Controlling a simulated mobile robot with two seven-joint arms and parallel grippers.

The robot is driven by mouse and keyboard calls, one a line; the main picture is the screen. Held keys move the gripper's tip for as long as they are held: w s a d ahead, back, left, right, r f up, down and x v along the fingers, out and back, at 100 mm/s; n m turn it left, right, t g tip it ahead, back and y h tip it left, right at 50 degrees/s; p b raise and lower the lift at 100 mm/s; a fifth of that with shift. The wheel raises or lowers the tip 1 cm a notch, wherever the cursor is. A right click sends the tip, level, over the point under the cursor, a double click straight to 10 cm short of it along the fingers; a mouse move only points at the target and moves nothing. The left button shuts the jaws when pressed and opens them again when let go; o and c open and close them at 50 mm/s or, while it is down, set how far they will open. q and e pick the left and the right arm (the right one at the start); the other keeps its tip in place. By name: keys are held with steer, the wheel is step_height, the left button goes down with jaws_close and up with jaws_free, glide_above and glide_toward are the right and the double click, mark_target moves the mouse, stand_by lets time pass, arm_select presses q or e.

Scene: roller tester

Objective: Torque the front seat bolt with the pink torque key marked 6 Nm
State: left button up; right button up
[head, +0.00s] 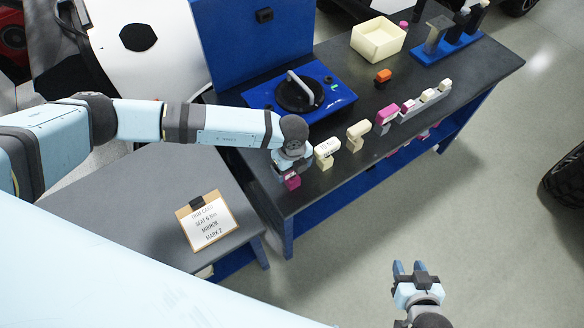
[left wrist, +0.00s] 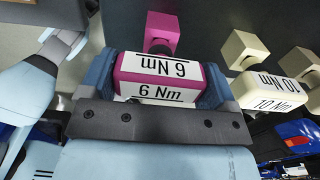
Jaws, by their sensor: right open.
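The pink torque key (left wrist: 160,78) shows its "6 Nm" labels in the left wrist view. It sits between the two fingers of my left gripper (left wrist: 160,85), which meet both of its ends, so the gripper looks shut on it. In the head view my left gripper (head: 290,166) is over the near left corner of the bench. A pink block of the key (head: 293,183) shows below it; I cannot tell whether it touches the bench. My right gripper (head: 411,270) is open and empty over the floor. I cannot make out the front seat bolt.
A cream key (left wrist: 270,92) marked 10 Nm stands close beside the pink key. More cream and pink pieces (head: 387,114) line the bench (head: 345,190). Behind are a blue fixture (head: 262,97) with a black dial and a cream tray (head: 362,50). A card (head: 207,222) lies on the side table.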

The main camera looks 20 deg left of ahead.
arm_select(q)
steer(key=shift+r, duration=0.15)
step_height(320, 180, up, 20)
steer(key=b, duration=0.3)
stand_by(0.4)
